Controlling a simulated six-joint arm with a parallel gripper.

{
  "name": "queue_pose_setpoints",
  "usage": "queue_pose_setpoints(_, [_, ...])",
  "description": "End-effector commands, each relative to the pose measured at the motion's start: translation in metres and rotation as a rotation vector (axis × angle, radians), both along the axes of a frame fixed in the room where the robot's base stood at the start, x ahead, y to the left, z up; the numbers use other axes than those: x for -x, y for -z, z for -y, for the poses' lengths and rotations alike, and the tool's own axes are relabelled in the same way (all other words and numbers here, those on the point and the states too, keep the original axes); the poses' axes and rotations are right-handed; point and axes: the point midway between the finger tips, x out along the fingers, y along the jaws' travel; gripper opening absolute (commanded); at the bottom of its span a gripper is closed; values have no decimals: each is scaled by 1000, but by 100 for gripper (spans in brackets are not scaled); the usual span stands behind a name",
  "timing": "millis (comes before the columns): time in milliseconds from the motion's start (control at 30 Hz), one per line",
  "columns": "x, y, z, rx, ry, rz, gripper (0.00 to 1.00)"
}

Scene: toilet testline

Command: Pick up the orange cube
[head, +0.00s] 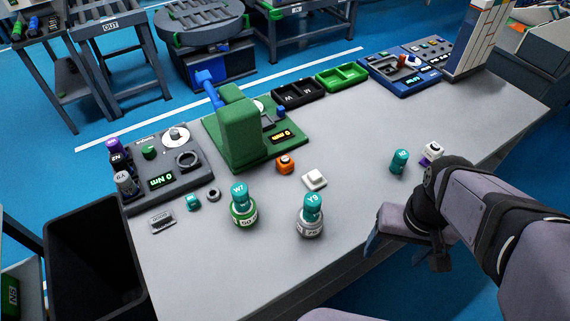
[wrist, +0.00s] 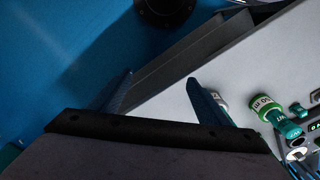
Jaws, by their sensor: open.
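My gripper (head: 405,254) is at the table's front edge, at the right in the head view, far from the cube. Its two fingers stand apart in the wrist view (wrist: 160,88), with nothing held between them.
The green machine (head: 238,130) rises behind the cube. Two teal-topped jars, green (head: 243,208) and grey (head: 311,218), stand in front. A teal piece (head: 399,161) and a white-purple piece (head: 432,153) stand near my arm. The table's middle right is clear.

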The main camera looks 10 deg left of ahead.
Motion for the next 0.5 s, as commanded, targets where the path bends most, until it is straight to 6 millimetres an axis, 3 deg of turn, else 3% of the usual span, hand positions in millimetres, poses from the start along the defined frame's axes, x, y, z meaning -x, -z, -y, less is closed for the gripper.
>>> queue_pose_setpoints(267, [-66, 9, -53, -98, -80, 169, 70])
queue_pose_setpoints(500, [-144, 7, -125, -200, -139, 401, 70])
